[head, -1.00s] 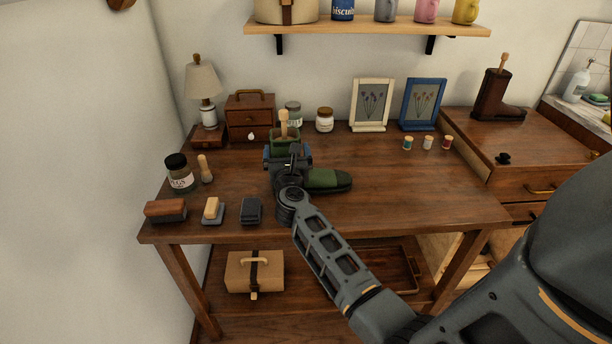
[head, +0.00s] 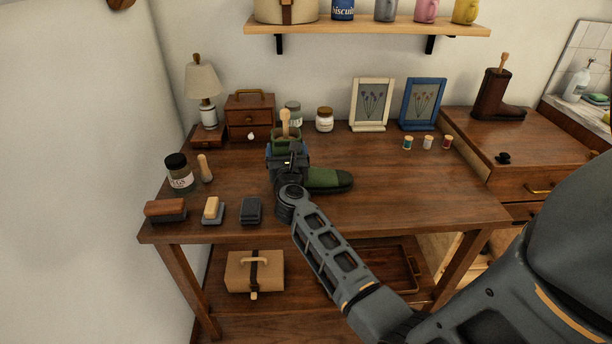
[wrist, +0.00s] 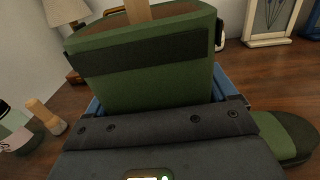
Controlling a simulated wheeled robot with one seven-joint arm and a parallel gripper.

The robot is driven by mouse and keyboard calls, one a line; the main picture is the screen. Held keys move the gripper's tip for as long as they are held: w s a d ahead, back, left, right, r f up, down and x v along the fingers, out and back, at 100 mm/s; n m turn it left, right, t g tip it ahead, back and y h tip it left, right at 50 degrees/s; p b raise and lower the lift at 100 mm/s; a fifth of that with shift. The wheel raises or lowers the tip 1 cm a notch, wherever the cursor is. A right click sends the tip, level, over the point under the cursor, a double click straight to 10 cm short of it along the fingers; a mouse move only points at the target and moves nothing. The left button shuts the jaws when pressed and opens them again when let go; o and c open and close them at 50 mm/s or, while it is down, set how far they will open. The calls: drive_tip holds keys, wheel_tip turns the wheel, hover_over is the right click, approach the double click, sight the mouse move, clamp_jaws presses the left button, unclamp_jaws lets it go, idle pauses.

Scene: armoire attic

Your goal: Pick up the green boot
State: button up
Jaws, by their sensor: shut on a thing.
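The green boot (head: 328,180) stands upright on the wooden table, its toe pointing right and a wooden handle (head: 285,122) rising from its shaft. In the wrist view the boot's shaft (wrist: 155,75) fills the upper middle, and its toe (wrist: 285,135) shows at the right. My gripper (head: 287,158) is at the boot's shaft, shut on it, with blue finger parts on both sides. My gripper hides the lower shaft and heel. Whether the sole touches the table cannot be told for sure.
Brushes (head: 166,210) and a dark-lidded jar (head: 179,173) stand at the left of the table (head: 400,190). A lamp (head: 204,90), small drawer box (head: 249,116), jars and picture frames (head: 371,104) line the back. A brown boot (head: 496,95) stands on the right cabinet. The table's right front is clear.

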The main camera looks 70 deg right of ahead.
drive_tip(key=shift+c, duration=1.9)
drive_tip(key=shift+r, duration=0.15)
